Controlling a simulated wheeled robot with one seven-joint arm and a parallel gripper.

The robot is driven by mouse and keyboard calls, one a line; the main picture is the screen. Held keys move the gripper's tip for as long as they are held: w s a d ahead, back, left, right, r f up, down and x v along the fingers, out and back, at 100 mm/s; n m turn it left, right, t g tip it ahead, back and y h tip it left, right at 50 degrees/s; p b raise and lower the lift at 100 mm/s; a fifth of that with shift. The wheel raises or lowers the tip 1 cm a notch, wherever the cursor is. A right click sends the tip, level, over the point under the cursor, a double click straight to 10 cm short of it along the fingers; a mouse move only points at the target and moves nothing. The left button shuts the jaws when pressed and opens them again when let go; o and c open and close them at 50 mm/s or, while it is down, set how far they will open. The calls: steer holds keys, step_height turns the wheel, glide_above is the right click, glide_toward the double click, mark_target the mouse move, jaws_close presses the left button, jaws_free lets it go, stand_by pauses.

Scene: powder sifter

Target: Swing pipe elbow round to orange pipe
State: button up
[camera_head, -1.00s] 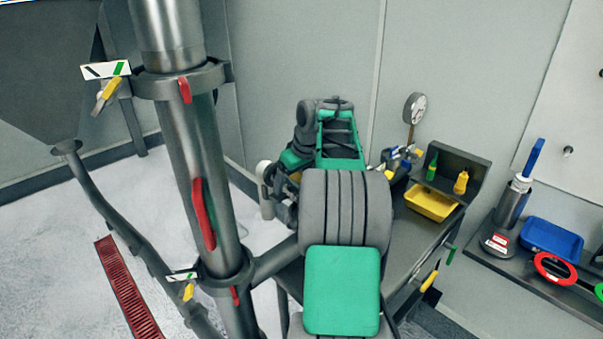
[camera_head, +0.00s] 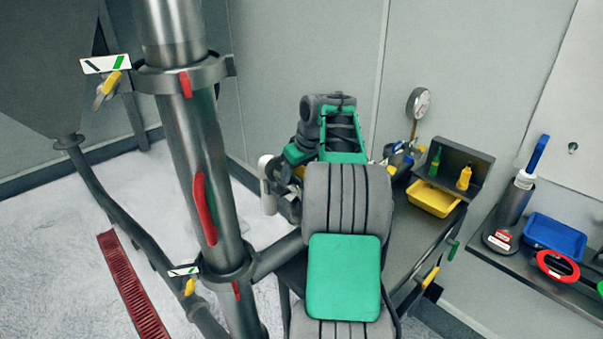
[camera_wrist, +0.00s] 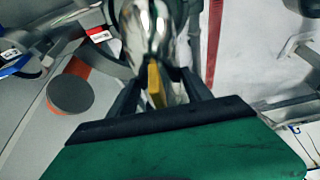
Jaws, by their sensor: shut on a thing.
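My gripper (camera_wrist: 163,80) is shut on a yellow handle (camera_wrist: 154,84) in the wrist view. A shiny, curved metal piece, which looks like the pipe elbow (camera_wrist: 148,36), lies just beyond the handle. A pale grey curved pipe end, probably the same elbow (camera_head: 266,168), shows left of my arm in the head view. In the wrist view, an orange piece that looks like the orange pipe (camera_wrist: 77,67) is at the left, partly behind a round grey end (camera_wrist: 70,93) and apart from the elbow. In the head view my arm hides my fingers and their contact.
A thick steel column (camera_head: 184,120) with red handles stands left of my arm. A bench (camera_head: 418,238) with a yellow tray (camera_head: 433,199) and a gauge (camera_head: 418,104) is at the right. A red floor grate (camera_head: 132,287) lies at the lower left.

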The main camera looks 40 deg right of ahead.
jaws_close()
steer(key=shift+d, duration=0.1)
steer(key=shift+d+f+m+h+b, duration=0.1)
steer(key=shift+d+m+h+b, duration=0.25)
steer(key=shift+m+b, duration=0.35)
steer(key=shift+s+d+m, duration=0.1)
steer(key=shift+d+m, duration=0.05)
steer(key=shift+m, duration=0.15)
steer(key=shift+s+d+m+h, duration=0.25)
steer(key=shift+m, duration=0.35)
steer(key=shift+d+r+m+b, duration=0.2)
steer(key=shift+r+m+b, duration=0.05)
steer(key=shift+m+b, duration=0.05)
